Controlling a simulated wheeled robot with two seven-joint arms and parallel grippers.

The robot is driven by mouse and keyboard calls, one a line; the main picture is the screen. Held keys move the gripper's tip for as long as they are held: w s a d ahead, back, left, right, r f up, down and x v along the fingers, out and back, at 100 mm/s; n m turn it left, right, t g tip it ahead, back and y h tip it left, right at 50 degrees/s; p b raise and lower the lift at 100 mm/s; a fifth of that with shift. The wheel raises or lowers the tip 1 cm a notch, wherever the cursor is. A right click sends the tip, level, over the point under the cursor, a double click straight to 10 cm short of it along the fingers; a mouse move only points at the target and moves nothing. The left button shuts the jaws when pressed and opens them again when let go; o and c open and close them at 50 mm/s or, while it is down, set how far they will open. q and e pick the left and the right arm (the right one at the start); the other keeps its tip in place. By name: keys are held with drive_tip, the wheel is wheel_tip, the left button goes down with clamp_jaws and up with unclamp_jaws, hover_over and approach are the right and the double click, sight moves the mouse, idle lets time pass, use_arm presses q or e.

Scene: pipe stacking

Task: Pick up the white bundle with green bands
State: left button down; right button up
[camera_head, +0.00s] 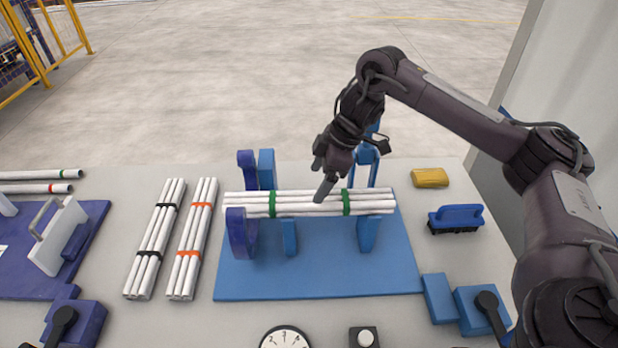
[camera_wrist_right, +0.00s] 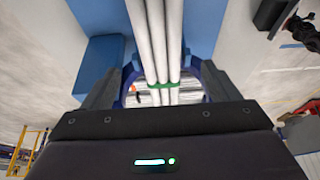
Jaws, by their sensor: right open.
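The white bundle with green bands (camera_head: 308,204) lies level across upright blue supports (camera_head: 242,233) on a blue base plate (camera_head: 320,285). My right gripper (camera_head: 326,182) is over the bundle, between its two green bands, with a finger overlapping the white pipes in the head view. In the right wrist view the bundle (camera_wrist_right: 157,35) runs between the two spread fingers, with one green band visible low between them. The gripper is open; I cannot tell whether a finger touches the pipes. My left gripper is not in view.
A black-banded bundle (camera_head: 155,240) and an orange-banded bundle (camera_head: 194,240) lie left of the base plate. A yellow block (camera_head: 429,178) and a blue brush (camera_head: 456,218) lie to the right. A dial (camera_head: 285,340) is at the front edge.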

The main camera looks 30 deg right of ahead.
sight(309, 197)
drive_tip(key=shift+b+x, duration=0.35)
drive_tip(key=shift+x, duration=0.65)
drive_tip(key=shift+a+f, duration=0.1)
drive_tip(key=shift+f, duration=0.2)
drive_tip(key=shift+a+f, duration=0.1)
drive_tip(key=shift+f, duration=0.25)
drive_tip(key=x, duration=0.4)
drive_tip(key=shift+f, duration=0.1)
drive_tip(key=c, duration=1.3)
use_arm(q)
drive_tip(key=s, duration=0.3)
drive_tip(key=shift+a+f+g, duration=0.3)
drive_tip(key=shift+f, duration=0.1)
use_arm(e)
drive_tip(key=shift+w, duration=0.1)
